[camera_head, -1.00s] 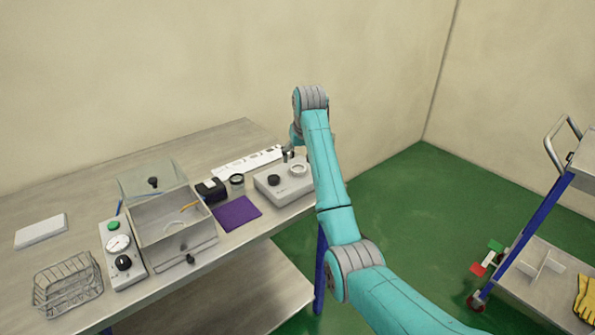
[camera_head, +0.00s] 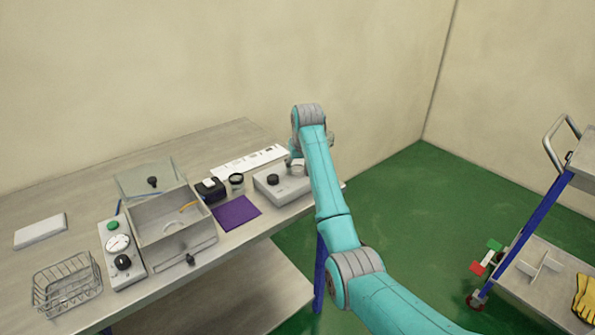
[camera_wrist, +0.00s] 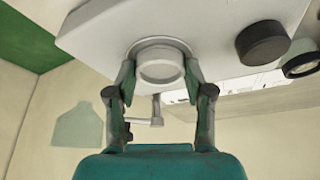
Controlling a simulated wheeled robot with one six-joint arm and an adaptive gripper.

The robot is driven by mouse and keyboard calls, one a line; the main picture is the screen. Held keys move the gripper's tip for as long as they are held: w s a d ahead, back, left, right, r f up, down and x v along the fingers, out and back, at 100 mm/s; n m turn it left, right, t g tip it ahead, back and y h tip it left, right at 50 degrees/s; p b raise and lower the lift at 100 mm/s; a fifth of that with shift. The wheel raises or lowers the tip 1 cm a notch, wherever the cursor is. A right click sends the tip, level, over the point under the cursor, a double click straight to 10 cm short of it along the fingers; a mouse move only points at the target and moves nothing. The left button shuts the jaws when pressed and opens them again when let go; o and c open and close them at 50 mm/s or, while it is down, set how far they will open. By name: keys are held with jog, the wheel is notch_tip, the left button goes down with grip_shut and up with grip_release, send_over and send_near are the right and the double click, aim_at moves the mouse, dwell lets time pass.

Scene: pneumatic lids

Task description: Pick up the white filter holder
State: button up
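The white filter holder (camera_wrist: 160,65) is a short round white cup on top of the grey box-shaped device (camera_wrist: 215,35). In the head view the holder (camera_head: 298,169) shows at the right end of the bench, beside my arm. My gripper (camera_wrist: 160,78) is down at the holder, with one finger on each side of it. The fingers look open, with a narrow gap at each side; contact is not clear. In the head view my arm mostly hides the gripper.
The device has a black knob (camera_wrist: 262,43). A round black-rimmed jar (camera_head: 236,182), a black box (camera_head: 211,190) and a purple mat (camera_head: 236,212) lie to the left. An open metal box (camera_head: 170,222) stands farther left. A white strip (camera_head: 248,161) lies behind.

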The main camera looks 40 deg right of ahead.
jog(key=shift+c, duration=0.8)
